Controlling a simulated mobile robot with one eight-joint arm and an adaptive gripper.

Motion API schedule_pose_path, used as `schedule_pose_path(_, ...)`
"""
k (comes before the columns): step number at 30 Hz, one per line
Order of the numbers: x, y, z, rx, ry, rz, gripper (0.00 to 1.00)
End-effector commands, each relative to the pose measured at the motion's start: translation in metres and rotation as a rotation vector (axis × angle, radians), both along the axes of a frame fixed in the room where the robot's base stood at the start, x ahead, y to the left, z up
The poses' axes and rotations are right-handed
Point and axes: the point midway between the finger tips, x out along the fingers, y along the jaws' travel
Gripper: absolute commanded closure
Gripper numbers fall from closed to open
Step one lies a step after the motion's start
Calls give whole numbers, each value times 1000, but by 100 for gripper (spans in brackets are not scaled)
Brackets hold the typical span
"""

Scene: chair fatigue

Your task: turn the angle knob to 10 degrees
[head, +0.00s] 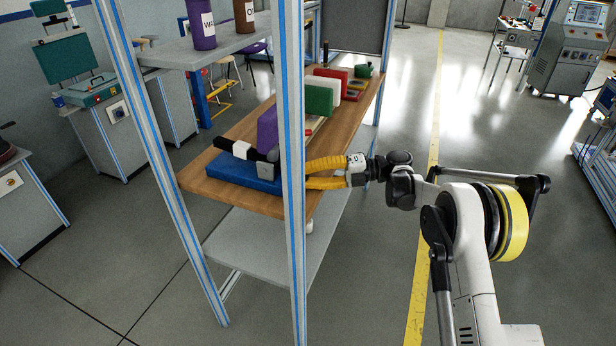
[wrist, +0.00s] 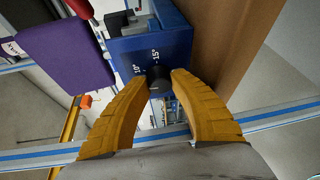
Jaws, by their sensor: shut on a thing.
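The black angle knob (wrist: 158,80) sits on the face of a blue device (wrist: 171,50). White marks beside it seem to read 10° and 15°; any signs and the knob's pointer are too small to tell. My gripper (wrist: 159,82) has its two yellow fingers closed on the knob from both sides. In the head view the blue device (head: 235,172) lies on the wooden shelf, with a black and white part on top. My gripper's yellow fingers (head: 322,172) reach it from the right; their tips and the knob are hidden behind a frame post.
The blue-striped post (head: 291,110) stands close to my fingers. Purple (head: 268,128), green (head: 319,100) and red blocks stand farther along the wooden shelf (head: 205,160). Bottles stand on the upper shelf (head: 170,52). Open floor lies to the right.

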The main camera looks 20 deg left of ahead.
Motion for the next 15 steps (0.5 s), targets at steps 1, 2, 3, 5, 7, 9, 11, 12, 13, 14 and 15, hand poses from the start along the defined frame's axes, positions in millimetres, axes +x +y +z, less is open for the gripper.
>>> schedule_pose_path(1,-1,1,-1,0,3,4,100)
schedule_pose_path(2,-1,1,-1,-1,5,4,100)
schedule_pose_path(3,-1,1,-1,0,7,3,100)
schedule_pose_path(5,-1,1,-1,-1,8,3,100)
schedule_pose_path(7,-1,1,-1,-1,8,3,100)
schedule_pose_path(9,-1,1,-1,0,7,3,100)
schedule_pose_path(11,-1,1,-1,0,7,3,100)
schedule_pose_path(12,-1,1,-1,0,7,3,100)
schedule_pose_path(13,-1,1,-1,0,7,3,67)
schedule_pose_path(14,-1,1,0,0,7,3,58)
schedule_pose_path(15,-1,1,0,0,7,3,49)
